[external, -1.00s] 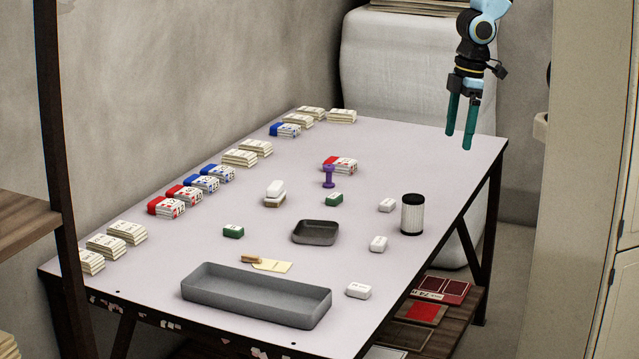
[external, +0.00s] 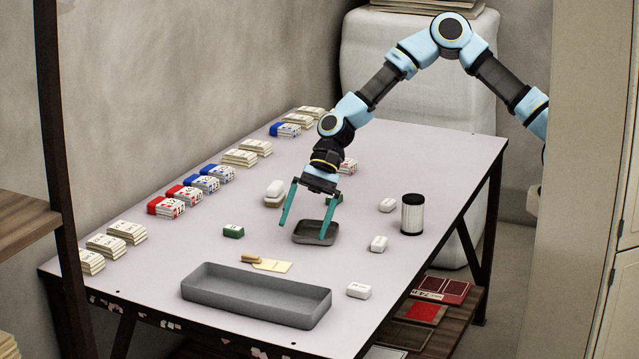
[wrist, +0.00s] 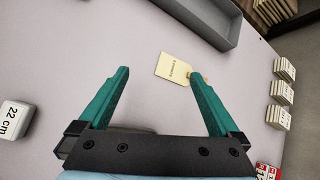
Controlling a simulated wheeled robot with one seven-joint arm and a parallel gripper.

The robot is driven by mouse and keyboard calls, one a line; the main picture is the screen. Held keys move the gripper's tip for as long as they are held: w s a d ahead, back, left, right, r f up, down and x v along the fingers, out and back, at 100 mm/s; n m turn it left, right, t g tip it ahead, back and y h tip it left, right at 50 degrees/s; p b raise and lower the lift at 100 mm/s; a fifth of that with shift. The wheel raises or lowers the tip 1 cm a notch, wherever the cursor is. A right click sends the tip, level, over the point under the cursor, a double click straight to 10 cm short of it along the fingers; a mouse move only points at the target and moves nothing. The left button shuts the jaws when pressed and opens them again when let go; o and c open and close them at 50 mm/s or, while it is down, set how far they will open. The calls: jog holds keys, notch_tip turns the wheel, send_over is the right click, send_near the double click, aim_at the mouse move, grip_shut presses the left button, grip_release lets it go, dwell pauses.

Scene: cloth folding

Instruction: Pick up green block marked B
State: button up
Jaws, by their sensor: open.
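A small green block (external: 233,231) lies on the table left of the small dark tray; its lettering is too small to read. A second green block, seen earlier near the purple object, is hidden behind my arm now. My gripper (external: 302,231) is open and empty, its teal fingers pointing down above the small dark tray (external: 316,239). No green block shows in the wrist view.
A long grey tray (external: 256,308) stands at the table's front, with a cream tag (external: 272,266) behind it. A dark-and-white cylinder (external: 412,214) and white blocks (external: 378,244) stand to the right. Card stacks line the left edge.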

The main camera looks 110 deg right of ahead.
aim_at(236, 227)
jog(key=d+f+m+t+b, duration=0.1)
jog(key=d+m, duration=0.1)
jog(key=d, duration=0.2)
jog(key=w+d+m+t+b, duration=0.1)
jog(key=d+m, duration=0.1)
jog(key=d, duration=0.2)
jog(key=w+d+f+m+t+b, duration=0.1)
jog(key=d+m, duration=0.1)
jog(key=d, duration=0.1)
jog(key=shift+w+d+f+t, duration=0.25)
jog(key=shift+d+f+t, duration=0.1)
jog(key=shift+d+t, duration=0.05)
jog(key=d+m, duration=0.1)
jog(key=d, duration=0.1)
jog(key=d+m+t+b, duration=0.1)
jog(key=d, duration=0.2)
jog(key=d+m+t, duration=0.1)
jog(key=d, duration=0.2)
jog(key=shift+s+d+r+m+h, duration=0.1)
jog(key=shift+s+r+m+h, duration=0.1)
jog(key=shift+r+m+h, duration=0.15)
jog(key=x, duration=0.4)
jog(key=shift+w+f, duration=0.1)
jog(key=shift+w, duration=0.15)
jog(key=shift+x, duration=3)
jog(key=shift+d+f, duration=0.15)
jog(key=shift+f, duration=0.05)
jog(key=shift+c, duration=0.2)
jog(key=c, duration=1.3)
